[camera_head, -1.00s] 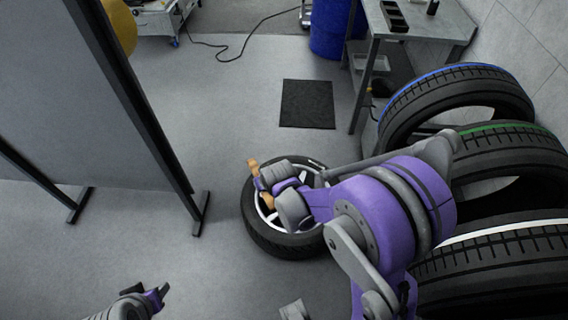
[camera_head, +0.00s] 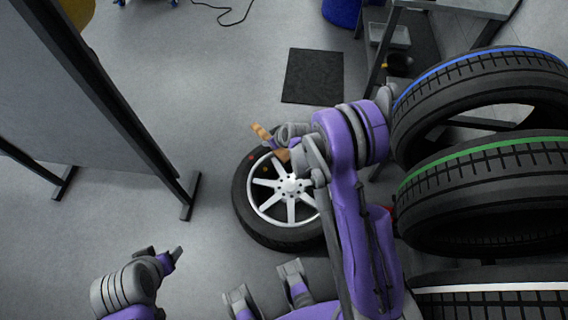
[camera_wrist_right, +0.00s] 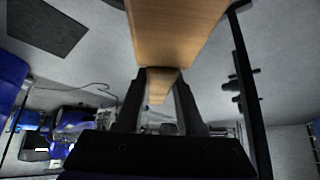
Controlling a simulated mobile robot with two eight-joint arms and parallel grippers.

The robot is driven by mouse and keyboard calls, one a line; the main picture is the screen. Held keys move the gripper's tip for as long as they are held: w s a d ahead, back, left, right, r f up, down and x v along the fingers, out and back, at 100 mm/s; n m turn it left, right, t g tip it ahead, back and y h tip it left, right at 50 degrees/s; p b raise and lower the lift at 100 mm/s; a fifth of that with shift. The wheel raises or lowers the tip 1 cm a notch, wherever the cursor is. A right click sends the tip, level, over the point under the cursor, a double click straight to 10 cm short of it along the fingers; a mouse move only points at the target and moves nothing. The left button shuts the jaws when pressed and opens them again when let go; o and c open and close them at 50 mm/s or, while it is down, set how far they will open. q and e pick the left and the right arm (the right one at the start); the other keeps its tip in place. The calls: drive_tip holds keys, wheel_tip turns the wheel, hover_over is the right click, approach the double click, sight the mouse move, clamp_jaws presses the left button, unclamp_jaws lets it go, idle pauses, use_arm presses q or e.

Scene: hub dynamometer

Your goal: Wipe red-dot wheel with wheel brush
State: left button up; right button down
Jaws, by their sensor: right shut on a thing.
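The wheel (camera_head: 288,187) lies flat on the floor in the head view, a black tyre around a silver spoked rim. A small red mark (camera_head: 250,157) shows on its upper left tyre wall. My right gripper (camera_head: 276,143) is over the wheel's far edge, shut on the wooden wheel brush (camera_head: 262,132). The brush's wood also fills the top middle of the right wrist view (camera_wrist_right: 178,35), between the fingers. Its bristles are hidden, so I cannot tell whether they touch the wheel. My left gripper (camera_head: 172,258) is at lower left, away from the wheel; its finger gap is unclear.
Large tyres with a blue stripe (camera_head: 480,90), a green stripe (camera_head: 480,190) and a white stripe (camera_head: 490,286) stand at right. A dark mat (camera_head: 313,76) lies beyond the wheel. A black-framed panel (camera_head: 75,110) stands at left. Floor between panel and wheel is clear.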

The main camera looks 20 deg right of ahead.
use_arm(q)
wheel_tip(320, 180, down, 14)
drive_tip(key=b, duration=1.1)
drive_tip(key=shift+w+f+g, duration=0.15)
drive_tip(key=shift+w+g, duration=0.15)
use_arm(e)
drive_tip(key=w+d+f+n+y, duration=0.1)
drive_tip(key=d+f, duration=0.1)
drive_tip(key=f, duration=0.9)
drive_tip(key=w+d+f+n+y, duration=0.1)
drive_tip(key=w+d+f, duration=0.1)
drive_tip(key=f, duration=0.8)
drive_tip(key=w+d+f+n+y, duration=0.1)
drive_tip(key=w+d+f+n, duration=0.1)
drive_tip(key=f, duration=0.9)
drive_tip(key=shift+d+f+g, duration=0.3)
drive_tip(key=shift+d+f, duration=0.05)
drive_tip(key=shift+d, duration=0.4)
drive_tip(key=shift+w+a, duration=0.15)
